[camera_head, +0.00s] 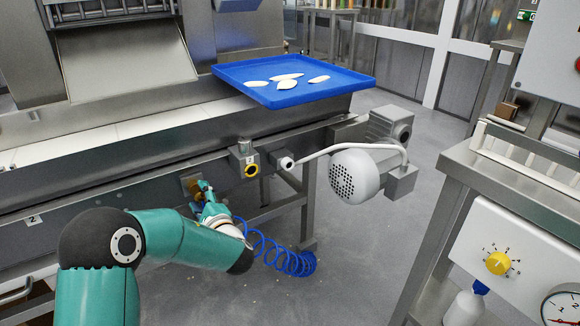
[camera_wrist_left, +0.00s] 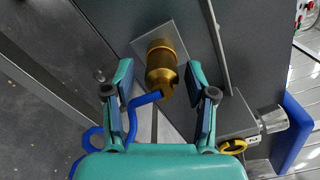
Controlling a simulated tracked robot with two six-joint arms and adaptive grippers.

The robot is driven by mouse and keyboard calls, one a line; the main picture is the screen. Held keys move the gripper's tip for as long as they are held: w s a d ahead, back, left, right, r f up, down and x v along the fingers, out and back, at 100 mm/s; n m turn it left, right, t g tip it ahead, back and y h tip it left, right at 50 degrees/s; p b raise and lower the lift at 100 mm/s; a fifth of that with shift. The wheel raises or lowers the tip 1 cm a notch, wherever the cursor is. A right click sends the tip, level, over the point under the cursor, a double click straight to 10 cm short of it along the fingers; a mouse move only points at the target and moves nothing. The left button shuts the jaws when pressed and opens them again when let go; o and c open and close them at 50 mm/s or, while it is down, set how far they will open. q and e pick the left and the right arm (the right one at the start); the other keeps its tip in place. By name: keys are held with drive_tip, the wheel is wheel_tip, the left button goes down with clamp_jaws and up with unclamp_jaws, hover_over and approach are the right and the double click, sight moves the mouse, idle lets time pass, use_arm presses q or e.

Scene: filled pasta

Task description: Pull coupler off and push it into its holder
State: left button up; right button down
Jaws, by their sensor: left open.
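The brass coupler (camera_wrist_left: 161,70) sits on a square metal plate (camera_wrist_left: 150,42) on the machine's side in the left wrist view. A blue hose (camera_wrist_left: 143,101) comes off its near end. My left gripper (camera_wrist_left: 159,78) is open, with one finger on each side of the coupler and gaps showing between. In the head view my left gripper (camera_head: 206,196) is at the plate and partly hides the coupler (camera_head: 194,188). A grey block with a yellow ring (camera_head: 251,170), perhaps the holder, is to the right; the ring also shows in the left wrist view (camera_wrist_left: 232,147). My right gripper is not in view.
The coiled blue hose (camera_head: 290,262) hangs below the machine. A motor (camera_head: 352,174) with a white pipe stands to the right. A blue tray (camera_head: 232,73) with several pasta pieces is above. Open floor lies between the machine and a right-hand cabinet (camera_head: 520,250).

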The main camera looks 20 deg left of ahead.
use_arm(q)
drive_tip(key=shift+r+b, duration=0.1)
drive_tip(key=shift+b, duration=0.3)
idle(0.5)
clamp_jaws()
